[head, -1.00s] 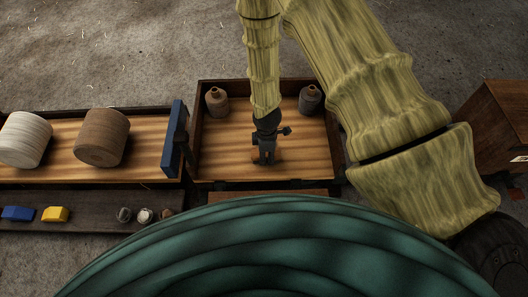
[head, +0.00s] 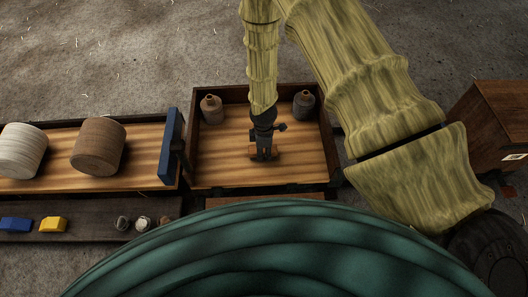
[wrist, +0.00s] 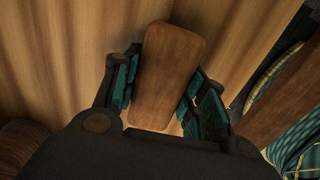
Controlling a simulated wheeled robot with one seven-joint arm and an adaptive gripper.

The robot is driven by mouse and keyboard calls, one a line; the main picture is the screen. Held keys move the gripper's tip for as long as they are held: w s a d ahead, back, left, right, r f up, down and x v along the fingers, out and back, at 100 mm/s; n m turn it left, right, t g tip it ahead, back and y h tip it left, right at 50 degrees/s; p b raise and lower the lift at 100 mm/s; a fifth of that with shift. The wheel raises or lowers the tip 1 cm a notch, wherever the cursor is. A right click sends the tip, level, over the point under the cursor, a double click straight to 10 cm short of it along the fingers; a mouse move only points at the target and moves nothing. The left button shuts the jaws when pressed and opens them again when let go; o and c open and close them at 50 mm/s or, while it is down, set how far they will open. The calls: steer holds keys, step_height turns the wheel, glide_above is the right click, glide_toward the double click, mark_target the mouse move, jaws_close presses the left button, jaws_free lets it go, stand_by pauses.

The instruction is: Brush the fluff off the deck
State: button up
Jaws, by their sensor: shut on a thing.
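My gripper (head: 264,150) is shut on a brown wooden block, the brush (head: 279,150), low over the right-hand wooden deck (head: 225,160). In the wrist view the brush (wrist: 168,60) sits between the two teal-padded fingers of my gripper (wrist: 167,90). Its underside is hidden, so I cannot tell whether it touches the deck. The striped boards of the deck (wrist: 60,60) lie beneath it. I cannot make out any fluff on the visible boards.
Two bottles, one brown (head: 211,110) and one grey (head: 304,105), stand in the deck's back corners. A blue upright board (head: 170,147) stands left of it. Further left are a white spool (head: 22,150) and a brown spool (head: 98,148). A wooden cabinet (head: 490,125) stands right.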

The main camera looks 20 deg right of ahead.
mark_target(274, 163)
steer(key=shift+w+d+r+p, duration=0.1)
steer(key=shift+w+d+p, duration=0.15)
steer(key=shift+w, duration=0.55)
steer(key=shift+w+d+r+p, duration=0.1)
steer(key=shift+w+d+p, duration=0.1)
steer(key=shift+w, duration=0.55)
steer(key=shift+w+d+f, duration=0.1)
steer(key=shift+w+d, duration=0.15)
steer(key=shift+w, duration=0.6)
steer(key=shift+w+d+f, duration=0.1)
steer(key=shift+w+d, duration=0.15)
steer(key=shift+w, duration=0.6)
steer(key=shift+s+d+r+p, duration=0.1)
steer(key=shift+s+d+p, duration=0.15)
steer(key=shift+d+p, duration=0.5)
steer(key=shift+s+a+f+p, duration=0.15)
steer(key=shift+s+p, duration=0.1)
steer(key=shift+s, duration=0.35)
steer(key=shift+s+a+p, duration=0.1)
steer(key=shift+s+p, duration=0.1)
steer(key=shift+s, duration=0.45)
steer(key=shift+s+a+f+p, duration=0.15)
steer(key=shift+s+p, duration=0.1)
steer(key=shift+s, duration=0.35)
